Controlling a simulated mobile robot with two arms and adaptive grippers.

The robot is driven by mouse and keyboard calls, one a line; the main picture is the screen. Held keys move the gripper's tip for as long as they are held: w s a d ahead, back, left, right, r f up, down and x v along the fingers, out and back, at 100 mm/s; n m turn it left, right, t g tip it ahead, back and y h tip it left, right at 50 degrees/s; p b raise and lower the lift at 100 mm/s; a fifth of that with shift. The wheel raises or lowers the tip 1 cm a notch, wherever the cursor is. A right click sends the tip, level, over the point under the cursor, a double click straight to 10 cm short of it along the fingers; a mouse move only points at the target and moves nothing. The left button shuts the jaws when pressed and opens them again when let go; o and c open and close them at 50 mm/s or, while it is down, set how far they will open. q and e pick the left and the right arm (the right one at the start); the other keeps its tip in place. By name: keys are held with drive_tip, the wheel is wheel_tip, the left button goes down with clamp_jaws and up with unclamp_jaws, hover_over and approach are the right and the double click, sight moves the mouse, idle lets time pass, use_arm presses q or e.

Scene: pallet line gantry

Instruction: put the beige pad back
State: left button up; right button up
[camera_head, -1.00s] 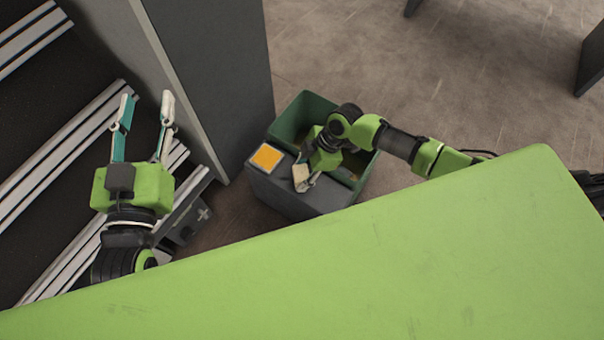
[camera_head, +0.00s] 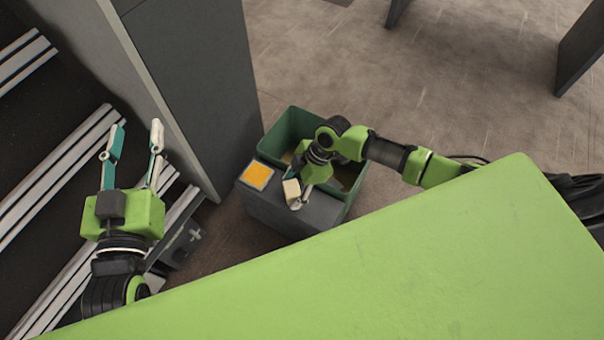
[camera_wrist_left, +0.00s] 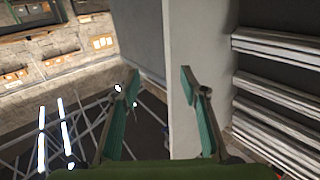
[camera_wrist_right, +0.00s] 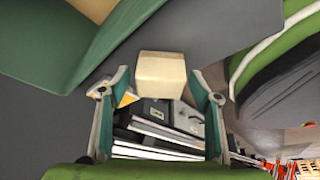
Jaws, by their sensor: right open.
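The beige pad (camera_head: 291,190) is a small block at the top of a dark grey box (camera_head: 290,216). In the right wrist view the beige pad (camera_wrist_right: 160,75) sits between and just beyond the fingertips of my right gripper (camera_wrist_right: 160,90). That gripper is open, with a gap to the pad on each side. In the head view my right gripper (camera_head: 297,186) reaches down over the box and partly hides the pad. I cannot tell if the pad touches the surface. My left gripper (camera_head: 136,138) is open and empty, away to the left.
An orange square with a pale border (camera_head: 257,175) lies on the box top, left of the pad. A green bin (camera_head: 291,122) stands right behind the box. A tall grey panel (camera_head: 195,90) rises to the left, with pale rails (camera_head: 60,160) beyond. Open floor lies behind.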

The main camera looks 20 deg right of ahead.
sight(294, 188)
drive_tip(key=p+v, duration=0.2)
drive_tip(key=v, duration=0.4)
drive_tip(key=shift+r, duration=0.1)
drive_tip(key=p+v, duration=0.2)
drive_tip(key=v, duration=0.3)
drive_tip(key=s+a+r+m+t+y, duration=0.1)
drive_tip(key=s+a+m, duration=0.15)
drive_tip(key=a, duration=0.25)
drive_tip(key=s+a+r+m+t, duration=0.1)
drive_tip(key=s+a+r+t, duration=0.15)
drive_tip(key=a, duration=0.35)
use_arm(q)
drive_tip(key=s+a+f+g+y, duration=0.1)
drive_tip(key=s+a+f+g, duration=0.1)
drive_tip(key=s+f+g, duration=0.3)
drive_tip(key=s+a+f+g+y, duration=0.1)
drive_tip(key=s+a+f+g, duration=0.2)
drive_tip(key=f, duration=0.8)
drive_tip(key=s+g, duration=0.2)
drive_tip(key=shift+s+f+n+y, duration=0.3)
drive_tip(key=shift+s+f+y, duration=0.05)
drive_tip(key=shift+y, duration=0.05)
use_arm(e)
drive_tip(key=s+d+r+m+t+h, duration=0.3)
drive_tip(key=d+r+m, duration=0.3)
drive_tip(key=d+m, duration=0.5)
drive_tip(key=shift+s+r+h, duration=0.4)
drive_tip(key=shift+s+h, duration=0.15)
drive_tip(key=shift+h, duration=0.25)
drive_tip(key=shift+t, duration=0.25)
